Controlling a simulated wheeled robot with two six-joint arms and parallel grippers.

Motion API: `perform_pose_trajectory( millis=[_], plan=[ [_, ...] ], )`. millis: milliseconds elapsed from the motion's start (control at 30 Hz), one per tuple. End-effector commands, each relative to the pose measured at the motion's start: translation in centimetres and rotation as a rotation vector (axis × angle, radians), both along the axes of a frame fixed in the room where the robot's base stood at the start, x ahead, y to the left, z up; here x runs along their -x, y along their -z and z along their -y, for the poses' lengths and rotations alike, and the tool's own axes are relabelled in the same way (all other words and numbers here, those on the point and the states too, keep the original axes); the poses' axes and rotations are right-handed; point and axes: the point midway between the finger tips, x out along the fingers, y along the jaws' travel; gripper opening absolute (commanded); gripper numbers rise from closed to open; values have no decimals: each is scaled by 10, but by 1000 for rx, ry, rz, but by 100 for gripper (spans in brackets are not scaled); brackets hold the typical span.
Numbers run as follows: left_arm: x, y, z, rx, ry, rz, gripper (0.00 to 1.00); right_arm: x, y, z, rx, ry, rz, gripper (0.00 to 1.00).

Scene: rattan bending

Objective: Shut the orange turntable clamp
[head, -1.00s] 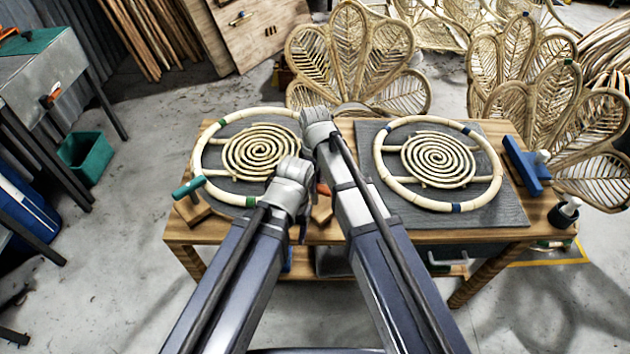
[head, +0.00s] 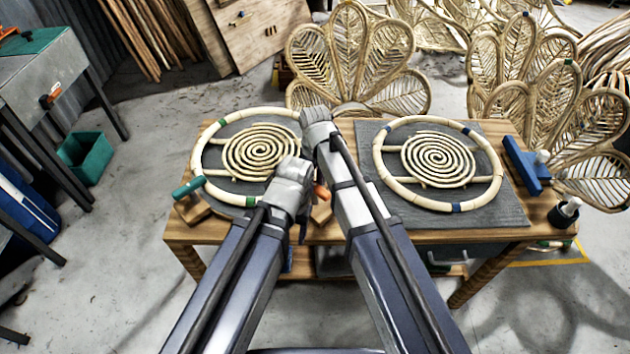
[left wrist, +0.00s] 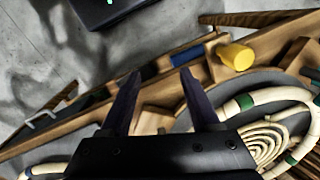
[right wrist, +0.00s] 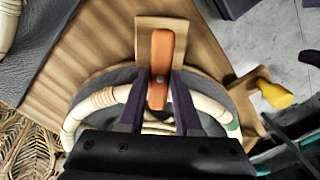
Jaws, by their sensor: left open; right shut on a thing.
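The orange clamp handle (head: 321,192) shows in part between my two arms, at the near right side of the left turntable ring (head: 205,150). In the right wrist view the handle (right wrist: 161,60) stands over a wooden block (right wrist: 180,35) at the edge of the ring. My right gripper (right wrist: 159,82) is shut on this handle, one finger on each side. In the head view the right gripper (head: 317,122) hides its own fingers. My left gripper (left wrist: 157,88) is open and empty near the table's front edge. It also shows in the head view (head: 292,172).
A teal-handled clamp (head: 187,187) sits at the left ring's near left. A second rattan ring (head: 390,193) lies on a dark mat (head: 510,205) at the right.

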Motion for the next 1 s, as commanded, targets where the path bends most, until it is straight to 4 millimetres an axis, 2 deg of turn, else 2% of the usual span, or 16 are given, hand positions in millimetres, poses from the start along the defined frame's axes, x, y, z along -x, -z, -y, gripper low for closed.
perform_pose_trajectory(
  millis=[233, 267, 500, 833, 1000],
  plan=[
    [0, 0, 0, 0, 0, 0, 62, 0, 0, 0, 1, 3, 1, 0],
    [0, 0, 0, 0, 0, 0, 62, 0, 0, 0, 1, 3, 1, 34],
    [0, 0, 0, 0, 0, 0, 62, 0, 0, 0, 1, 1, 1, 60],
    [0, -2, 0, 0, 0, 0, 62, 0, -2, 0, 0, 0, 0, 62],
    [0, -11, 0, 0, 0, 0, 62, 0, -11, 0, 0, 0, 0, 62]
  ],
)
